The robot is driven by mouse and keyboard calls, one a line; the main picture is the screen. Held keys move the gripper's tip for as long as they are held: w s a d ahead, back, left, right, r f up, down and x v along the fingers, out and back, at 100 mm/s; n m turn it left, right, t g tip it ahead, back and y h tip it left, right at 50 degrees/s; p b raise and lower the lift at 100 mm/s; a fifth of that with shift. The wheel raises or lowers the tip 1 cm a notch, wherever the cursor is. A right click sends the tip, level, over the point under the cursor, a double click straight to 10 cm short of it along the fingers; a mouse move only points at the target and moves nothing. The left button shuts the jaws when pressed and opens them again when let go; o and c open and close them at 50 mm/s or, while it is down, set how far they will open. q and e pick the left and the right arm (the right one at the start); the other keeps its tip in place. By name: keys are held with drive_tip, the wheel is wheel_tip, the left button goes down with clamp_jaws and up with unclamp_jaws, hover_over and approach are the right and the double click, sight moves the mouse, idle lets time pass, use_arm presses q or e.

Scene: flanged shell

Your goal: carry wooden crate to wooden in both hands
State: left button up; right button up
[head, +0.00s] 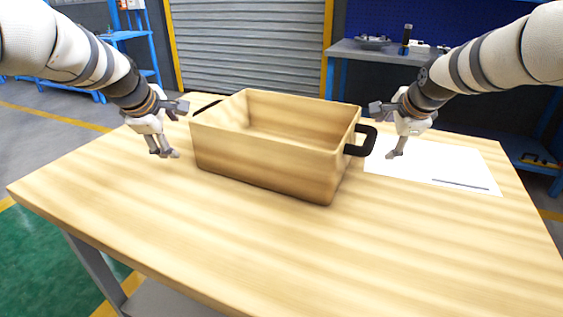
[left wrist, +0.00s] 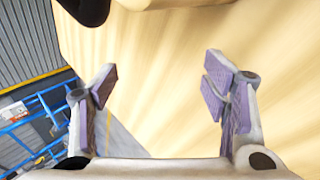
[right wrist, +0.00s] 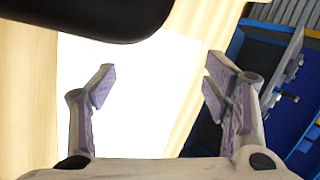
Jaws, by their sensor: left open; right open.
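A wooden crate (head: 265,160) with black side handles stands on the wooden table (head: 250,250), near its middle. Its right handle (head: 361,141) shows clearly in the head view, and its left handle (head: 207,107) is partly seen. My left gripper (head: 168,130) is open and empty just left of the crate, apart from it. My right gripper (head: 386,132) is open and empty just right of the right handle. In the left wrist view a black handle (left wrist: 85,8) shows at the top. In the right wrist view a black handle (right wrist: 90,15) fills the top left.
A white sheet (head: 430,165) with a dark line lies on the table to the right of the crate. The front of the table is clear. A grey workbench (head: 375,50) with items stands behind, beside a roller shutter (head: 250,45).

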drive_tip(key=shift+r, duration=0.1)
use_arm(q)
drive_tip(key=v, duration=1.1)
use_arm(e)
drive_tip(key=v, duration=1.2)
